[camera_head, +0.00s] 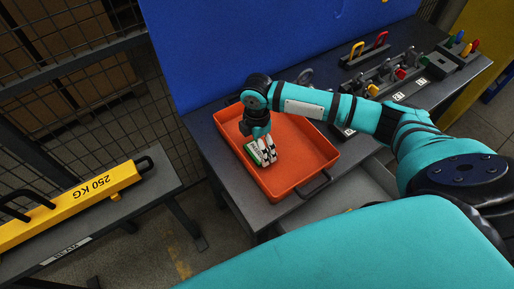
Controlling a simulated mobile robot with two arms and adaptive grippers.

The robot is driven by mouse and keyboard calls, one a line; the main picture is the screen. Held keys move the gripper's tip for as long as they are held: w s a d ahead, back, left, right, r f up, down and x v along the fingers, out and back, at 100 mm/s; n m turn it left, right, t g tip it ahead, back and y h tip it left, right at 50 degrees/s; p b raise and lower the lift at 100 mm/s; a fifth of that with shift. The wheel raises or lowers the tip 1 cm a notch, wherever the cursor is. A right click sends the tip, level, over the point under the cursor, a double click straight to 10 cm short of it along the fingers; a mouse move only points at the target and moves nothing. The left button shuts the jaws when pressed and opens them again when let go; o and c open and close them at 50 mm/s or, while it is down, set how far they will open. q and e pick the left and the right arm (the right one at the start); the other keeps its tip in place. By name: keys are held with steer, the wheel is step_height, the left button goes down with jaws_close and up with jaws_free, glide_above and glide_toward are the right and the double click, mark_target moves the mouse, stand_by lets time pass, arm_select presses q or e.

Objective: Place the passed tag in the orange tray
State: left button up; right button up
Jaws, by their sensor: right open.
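The orange tray (290,182) sits on the dark table, with a handle at its near right end. A white and green tag (252,151) is inside the tray, right at the fingers of my right gripper (267,161). My right gripper points down into the tray and is open around or beside the tag; the fingers hide part of it. I cannot tell whether the tag rests fully on the tray floor. My left gripper is not in view.
Fixtures with coloured handles (385,72) stand on the table at the back right. A blue panel (240,45) rises behind the table. A yellow 250 KG bar (85,198) lies on a separate bench at the left. Wire mesh fencing stands behind that bench.

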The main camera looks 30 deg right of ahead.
mark_target(257, 151)
step_height(257, 151, up, 10)
steer(key=b, duration=0.1)
steer(key=shift+f, duration=0.15)
